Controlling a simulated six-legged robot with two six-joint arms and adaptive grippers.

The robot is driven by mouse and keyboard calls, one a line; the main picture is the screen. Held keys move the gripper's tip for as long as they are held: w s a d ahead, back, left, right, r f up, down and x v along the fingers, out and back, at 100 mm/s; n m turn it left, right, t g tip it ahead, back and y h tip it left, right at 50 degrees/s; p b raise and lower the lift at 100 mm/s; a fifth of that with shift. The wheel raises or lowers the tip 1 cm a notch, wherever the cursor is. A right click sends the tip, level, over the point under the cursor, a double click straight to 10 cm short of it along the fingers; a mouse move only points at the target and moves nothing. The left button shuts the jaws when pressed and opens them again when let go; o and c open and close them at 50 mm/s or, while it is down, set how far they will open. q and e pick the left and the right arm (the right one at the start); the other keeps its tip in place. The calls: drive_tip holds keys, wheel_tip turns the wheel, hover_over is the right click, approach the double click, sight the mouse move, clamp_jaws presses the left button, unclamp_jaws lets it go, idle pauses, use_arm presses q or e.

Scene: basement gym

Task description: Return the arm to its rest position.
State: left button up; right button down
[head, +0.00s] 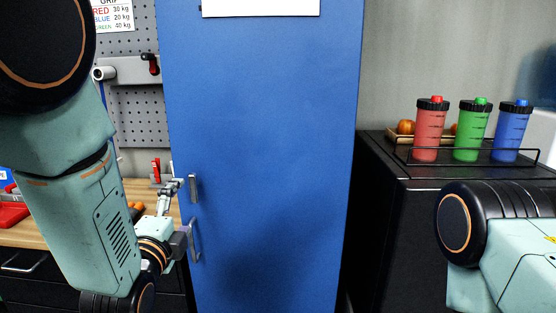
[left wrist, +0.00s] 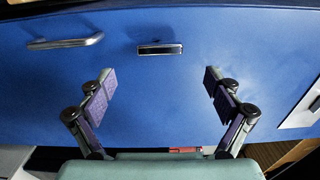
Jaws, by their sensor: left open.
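My left arm comes in from the left in the head view. Its gripper (head: 170,190) is in front of the left edge of a blue door, beside the metal handles. In the left wrist view the left gripper (left wrist: 160,88) is open, its two fingers wide apart with nothing between them. The blue door (left wrist: 160,110) fills most of that view, and it also stands upright in the middle of the head view (head: 270,150). Part of my right arm shows at the lower right of the head view; its gripper is out of view.
A metal handle (head: 194,242) and a smaller one (head: 193,187) sit on the door's left side. A black cabinet (head: 385,200) at right bears red (head: 428,130), green (head: 470,132) and blue (head: 511,133) bottles. A wooden workbench (head: 30,236) stands at left below a pegboard (head: 135,110).

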sight(193, 191)
use_arm(q)
drive_tip(key=s, duration=0.4)
drive_tip(key=w, duration=1.1)
drive_tip(key=shift+w+d, duration=0.1)
drive_tip(key=shift+w, duration=0.25)
drive_tip(key=shift+w+n, duration=0.1)
drive_tip(key=shift+n, duration=0.7)
drive_tip(key=n+p, duration=0.1)
drive_tip(key=n, duration=0.2)
drive_tip(key=shift+s+r, duration=0.1)
drive_tip(key=shift+s, duration=0.1)
drive_tip(key=n+p, duration=0.1)
drive_tip(key=n, duration=0.1)
drive_tip(key=shift+w+n, duration=0.15)
drive_tip(key=shift+n, duration=0.95)
drive_tip(key=shift+n+p, duration=0.35)
drive_tip(key=shift+n, duration=0.55)
drive_tip(key=n, duration=0.3)
drive_tip(key=shift+p, duration=0.4)
drive_tip(key=n, duration=0.3)
drive_tip(key=shift+p, duration=0.3)
drive_tip(key=shift+n, duration=0.6)
drive_tip(key=shift+f, duration=0.2)
